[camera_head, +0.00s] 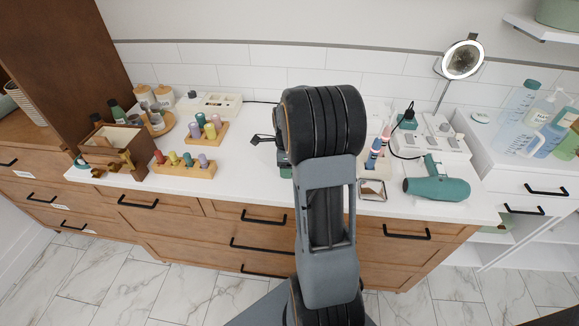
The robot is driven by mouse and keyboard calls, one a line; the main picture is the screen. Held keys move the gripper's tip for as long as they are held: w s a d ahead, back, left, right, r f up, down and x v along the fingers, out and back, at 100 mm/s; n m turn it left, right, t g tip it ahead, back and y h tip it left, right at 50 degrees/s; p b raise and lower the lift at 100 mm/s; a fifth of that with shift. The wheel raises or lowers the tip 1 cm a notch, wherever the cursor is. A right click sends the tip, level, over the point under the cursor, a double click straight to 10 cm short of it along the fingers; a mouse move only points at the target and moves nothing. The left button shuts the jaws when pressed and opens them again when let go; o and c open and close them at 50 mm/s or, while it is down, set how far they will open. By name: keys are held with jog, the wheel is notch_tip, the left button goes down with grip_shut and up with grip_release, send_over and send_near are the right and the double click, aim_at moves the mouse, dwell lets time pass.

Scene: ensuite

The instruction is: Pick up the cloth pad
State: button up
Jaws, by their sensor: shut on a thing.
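My arm stands upright in the middle of the camera_head view and hides the counter behind it. A dark, narrow part of my gripper (263,139) seems to show just left of the arm, over the counter; the rest is behind the arm. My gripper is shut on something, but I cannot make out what. I cannot pick out the cloth pad anywhere. A dark greenish thing (285,160) shows partly at the arm's left edge; I cannot tell what it is.
The white counter (236,179) carries pegged blocks (184,170) and a wooden box (111,148) at left. A teal hair dryer (437,185), a small metal tray (371,190) and a lit mirror (463,60) are at right. Bottles (553,128) stand far right. Bare counter shows left of the arm.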

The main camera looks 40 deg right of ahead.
jog(key=shift+r, duration=0.5)
notch_tip(320, 180, up, 2)
jog(key=shift+r, duration=0.15)
jog(key=s+r, duration=0.9)
jog(key=s, duration=0.5)
jog(key=shift+d+r, duration=0.25)
jog(key=shift+r, duration=0.1)
